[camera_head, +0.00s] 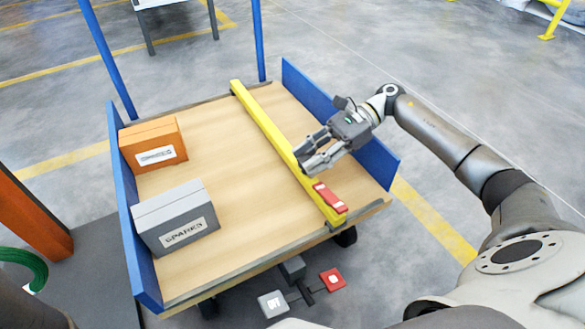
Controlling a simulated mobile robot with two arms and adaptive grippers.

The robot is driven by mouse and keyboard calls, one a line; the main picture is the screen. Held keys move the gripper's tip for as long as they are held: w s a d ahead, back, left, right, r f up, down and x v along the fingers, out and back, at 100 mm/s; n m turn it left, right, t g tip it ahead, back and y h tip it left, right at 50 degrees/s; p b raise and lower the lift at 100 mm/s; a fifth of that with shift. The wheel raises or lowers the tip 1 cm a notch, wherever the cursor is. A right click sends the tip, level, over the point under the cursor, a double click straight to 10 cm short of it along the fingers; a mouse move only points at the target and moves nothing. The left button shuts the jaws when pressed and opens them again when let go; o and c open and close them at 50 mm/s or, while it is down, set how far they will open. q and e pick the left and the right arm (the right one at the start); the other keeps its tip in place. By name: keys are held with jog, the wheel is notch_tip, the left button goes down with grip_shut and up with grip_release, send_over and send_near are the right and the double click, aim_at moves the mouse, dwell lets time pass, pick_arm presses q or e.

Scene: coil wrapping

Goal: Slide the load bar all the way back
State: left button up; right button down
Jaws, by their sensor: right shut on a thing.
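The yellow load bar (268,122) lies across the wooden deck of a cart, running from the far edge to the near edge, right of the middle. A red piece (330,198) with a pale mark sits on its near end. My right gripper (306,160) reaches in from the right and is shut on the load bar, a little beyond the red piece. Its fingers hide a short stretch of the bar. My left gripper is not in view.
An orange box (152,143) and a grey box (174,215) labelled SPARES stand along the cart's left blue wall (128,215). The deck (225,150) between boxes and bar is clear. A blue wall (312,92) closes the right side. Red and grey pedals (332,280) show below the near edge.

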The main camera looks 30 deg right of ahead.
jog(key=shift+d, duration=0.3)
jog(key=c, duration=1.1)
grip_release()
notch_tip(320, 180, up, 10)
